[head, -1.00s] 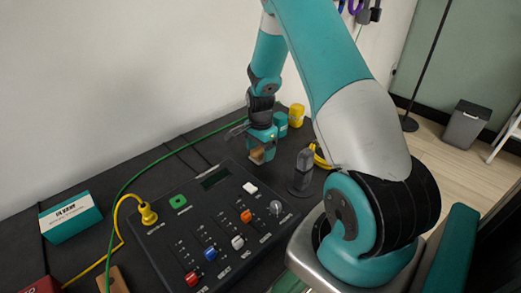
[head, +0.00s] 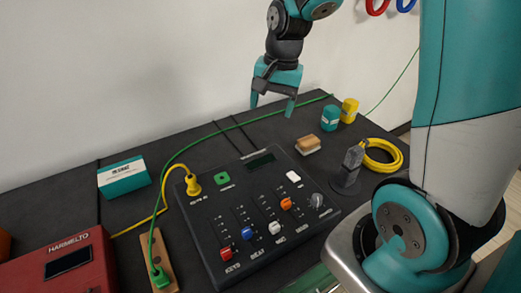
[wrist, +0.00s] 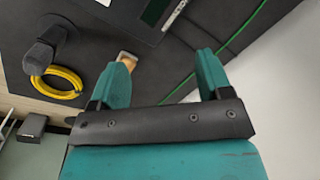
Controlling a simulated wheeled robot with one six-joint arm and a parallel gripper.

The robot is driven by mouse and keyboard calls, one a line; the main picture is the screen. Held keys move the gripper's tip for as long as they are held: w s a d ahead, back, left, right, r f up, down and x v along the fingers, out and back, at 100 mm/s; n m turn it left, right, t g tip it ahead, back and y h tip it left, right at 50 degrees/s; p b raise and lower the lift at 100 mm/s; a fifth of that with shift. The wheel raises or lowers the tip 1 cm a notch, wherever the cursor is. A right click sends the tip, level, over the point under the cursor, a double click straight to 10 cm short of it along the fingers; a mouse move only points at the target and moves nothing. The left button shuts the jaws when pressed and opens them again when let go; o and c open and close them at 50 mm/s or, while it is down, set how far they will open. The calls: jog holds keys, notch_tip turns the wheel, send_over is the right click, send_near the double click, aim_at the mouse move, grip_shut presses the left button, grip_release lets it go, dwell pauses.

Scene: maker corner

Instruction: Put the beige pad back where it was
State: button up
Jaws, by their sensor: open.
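The beige pad (head: 308,144), a small block with a tan top and a paler lower part, rests on the dark table just beyond the back right corner of the black control panel (head: 236,262). In the wrist view the pad (wrist: 127,61) is partly hidden behind a fingertip. My gripper (head: 272,107) is open and empty, raised above the table behind the panel, apart from the pad and to its left in the head view. Its two teal fingers also show spread in the wrist view (wrist: 163,68).
A grey stand (head: 347,172) and a coiled yellow cable (head: 383,157) are right of the pad. Teal (head: 330,118) and yellow (head: 349,110) containers stand behind it. A green cable (head: 225,130) crosses the table. A teal box (head: 124,178) and red unit (head: 62,263) are left.

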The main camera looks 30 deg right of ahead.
jog(key=s+a+r+n+y, duration=0.1)
jog(key=s+a+r+n, duration=0.2)
jog(key=s+a+n, duration=0.5)
jog(key=s+a+r+n+g+y, duration=0.1)
jog(key=s+a+r+n, duration=0.2)
jog(key=s+a+n, duration=0.5)
jog(key=s+a, duration=0.1)
jog(key=s, duration=0.2)
jog(key=shift+a+r+y, duration=0.3)
jog(key=shift+a, duration=0.05)
jog(key=shift+r, duration=0.15)
notch_tip(320, 180, up, 4)
jog(key=p, duration=0.4)
